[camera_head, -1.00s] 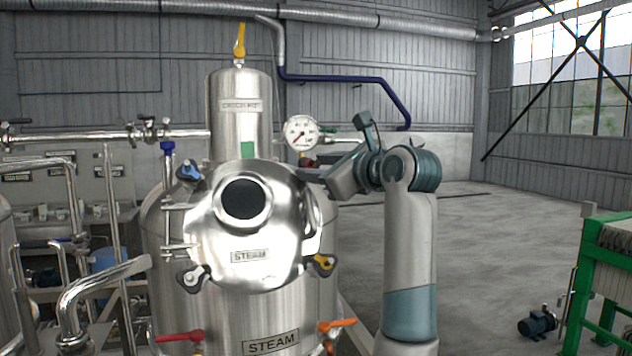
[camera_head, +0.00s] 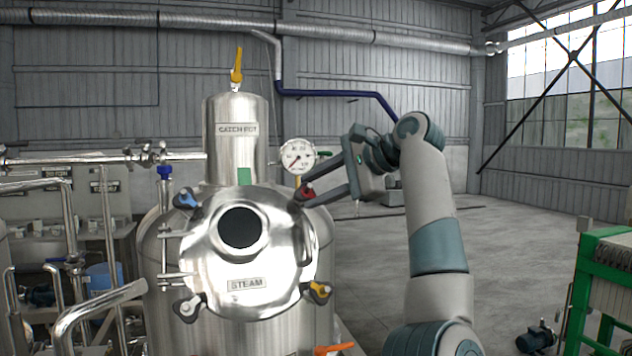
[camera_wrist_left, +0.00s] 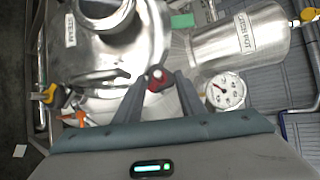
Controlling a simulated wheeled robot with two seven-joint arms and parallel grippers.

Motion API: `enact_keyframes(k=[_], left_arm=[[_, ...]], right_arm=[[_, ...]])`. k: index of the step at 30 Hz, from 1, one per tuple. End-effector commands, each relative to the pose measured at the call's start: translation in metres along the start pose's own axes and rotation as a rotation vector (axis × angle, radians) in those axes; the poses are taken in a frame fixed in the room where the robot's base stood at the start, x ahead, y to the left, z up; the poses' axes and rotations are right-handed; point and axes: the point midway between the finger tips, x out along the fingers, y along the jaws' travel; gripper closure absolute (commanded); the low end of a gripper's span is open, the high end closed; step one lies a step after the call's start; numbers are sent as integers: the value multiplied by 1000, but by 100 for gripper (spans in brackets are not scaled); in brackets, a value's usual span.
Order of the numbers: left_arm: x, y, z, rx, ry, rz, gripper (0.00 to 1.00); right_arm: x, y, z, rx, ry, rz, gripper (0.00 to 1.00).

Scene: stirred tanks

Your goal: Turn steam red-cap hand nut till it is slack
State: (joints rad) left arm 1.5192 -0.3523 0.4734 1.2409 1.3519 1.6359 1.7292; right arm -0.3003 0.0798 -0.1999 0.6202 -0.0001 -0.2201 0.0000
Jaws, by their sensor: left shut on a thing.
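The steam red-cap hand nut (camera_head: 307,193) sits at the upper right rim of the round steel lid (camera_head: 205,262) labelled STEAM. My left gripper (camera_head: 300,197) reaches it from the right, with one finger on each side, and is shut on it. In the left wrist view the red cap (camera_wrist_left: 158,77) shows between the fingertips (camera_wrist_left: 157,84). The nut's lower part is hidden by the fingers, and I cannot tell how tight it is. My right gripper is not in view.
Other hand nuts on the lid are blue-capped (camera_head: 187,200), yellow-capped (camera_head: 319,292) and black-and-white (camera_head: 188,307). A pressure gauge (camera_head: 298,156) stands close behind my gripper. The catch pot (camera_head: 236,150) rises behind the lid.

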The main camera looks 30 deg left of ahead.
Motion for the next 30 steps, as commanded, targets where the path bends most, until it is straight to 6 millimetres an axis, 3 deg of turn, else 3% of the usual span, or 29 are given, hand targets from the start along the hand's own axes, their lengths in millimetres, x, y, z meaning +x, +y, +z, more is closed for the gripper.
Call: enact_keyframes(k=[3,12,30], left_arm=[[-2,-6,2,-89,0,57,86],[0,-7,2,-262,-1,164,86],[2,-5,1,-327,-1,207,86]], right_arm=[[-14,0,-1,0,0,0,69],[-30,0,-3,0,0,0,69],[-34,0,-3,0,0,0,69]])
